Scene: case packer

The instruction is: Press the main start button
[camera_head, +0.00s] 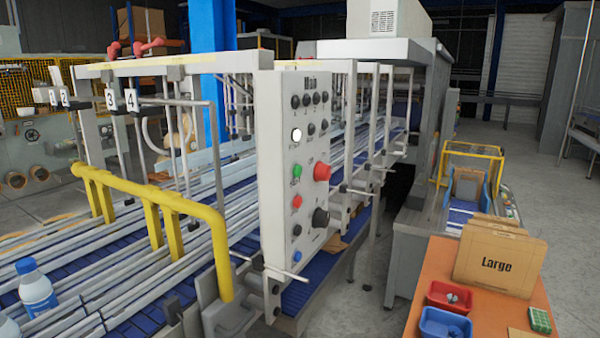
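The control panel (272,190) is a grey upright box headed "Main", in the middle of the head view. It carries a green button (297,170), a large red knob (322,172), a smaller red button (297,201), a black knob (320,217) and a blue button (297,257). A white round button or lamp (297,135) is higher up, among several small dark ones. The small labels are too small to read, so I cannot tell which one is marked as start. Neither of my grippers is in view.
A yellow guard rail (155,195) stands left of the panel, along the blue conveyor lanes. A bottle (36,288) stands on a lane at lower left. An orange table (425,277) at right holds cartons (500,257), a red bin (449,297) and a blue bin (445,324).

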